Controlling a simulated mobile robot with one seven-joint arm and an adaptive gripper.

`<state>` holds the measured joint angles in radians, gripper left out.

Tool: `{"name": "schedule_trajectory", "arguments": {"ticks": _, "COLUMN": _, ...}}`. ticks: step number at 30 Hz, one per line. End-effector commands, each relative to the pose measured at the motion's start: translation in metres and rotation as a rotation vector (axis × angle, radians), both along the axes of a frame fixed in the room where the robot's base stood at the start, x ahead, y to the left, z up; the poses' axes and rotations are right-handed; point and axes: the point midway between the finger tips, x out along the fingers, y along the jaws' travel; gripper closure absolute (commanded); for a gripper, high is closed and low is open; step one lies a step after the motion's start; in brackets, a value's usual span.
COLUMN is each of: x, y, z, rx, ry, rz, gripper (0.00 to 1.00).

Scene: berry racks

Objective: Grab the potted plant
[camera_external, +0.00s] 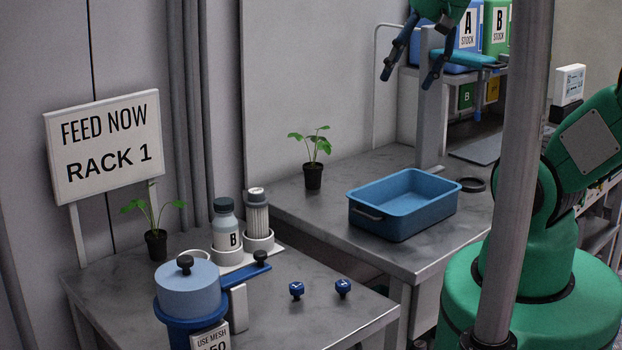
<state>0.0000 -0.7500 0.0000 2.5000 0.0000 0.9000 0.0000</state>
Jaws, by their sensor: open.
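Two small potted plants with green leaves and black pots are in view. One potted plant (312,176) stands upright on the grey table at the back, left of the blue tray. The other potted plant (156,244) stands upright on the nearer grey table, below the sign. My gripper (414,76) is at the top of the view, its dark fingers pointing down and spread apart. It is open and empty, up and to the right of both plants, and touches neither.
A blue tray (443,205) sits on the back table (285,203). A bottle marked B (226,230), a white cylinder (257,215) and a lidded blue container (187,292) stand on the near table. Two blue knobs (297,289) lie there. A grey post (517,150) crosses the right side.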

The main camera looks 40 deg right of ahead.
Motion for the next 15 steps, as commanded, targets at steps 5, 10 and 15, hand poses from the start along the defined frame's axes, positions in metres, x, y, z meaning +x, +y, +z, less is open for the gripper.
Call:
{"name": "schedule_trajectory", "arguments": {"ticks": 5, "x": 0.000, "y": 0.000, "z": 0.000, "rx": 0.000, "ry": 0.000, "rz": 0.000, "gripper": 0.34}}
{"name": "schedule_trajectory", "arguments": {"ticks": 10, "x": 0.003, "y": 0.000, "z": 0.001, "rx": 0.000, "ry": 0.002, "rz": 0.001, "gripper": 0.34}}
{"name": "schedule_trajectory", "arguments": {"ticks": 15, "x": 0.016, "y": -0.003, "z": 0.005, "rx": -0.005, "ry": 0.015, "rz": 0.005, "gripper": 0.34}}
